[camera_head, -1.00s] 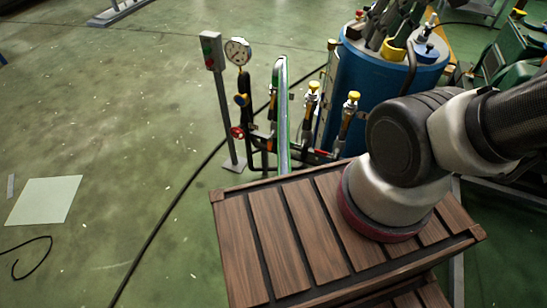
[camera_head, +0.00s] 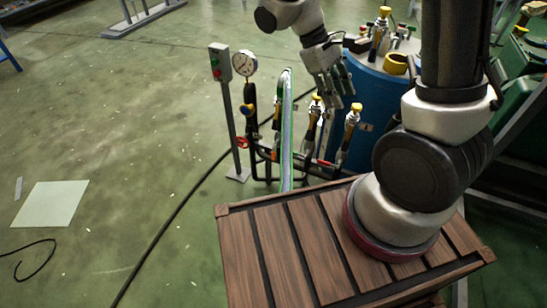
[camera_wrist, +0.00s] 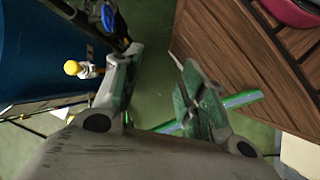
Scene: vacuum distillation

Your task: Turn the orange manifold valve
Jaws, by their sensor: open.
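The manifold (camera_head: 290,155) is a low dark pipe run with several upright valves, in front of a blue tank. An orange-yellow fitting (camera_head: 247,109) sits under the gauge at its left, with a red handwheel (camera_head: 243,142) below. Two yellow-topped valves (camera_head: 316,99) and (camera_head: 355,107) stand further right. I cannot tell surely which one is the orange valve. My gripper (camera_head: 338,88) points down above the right-hand valves, open and empty. In the wrist view its fingers (camera_wrist: 160,62) are apart; a yellow knob (camera_wrist: 71,67) lies outside the left finger.
The blue tank (camera_head: 365,110) stands close behind and right of the gripper. A slatted wooden crate (camera_head: 290,240) lies in front, with a green-white upright tube (camera_head: 286,135) near its back edge.

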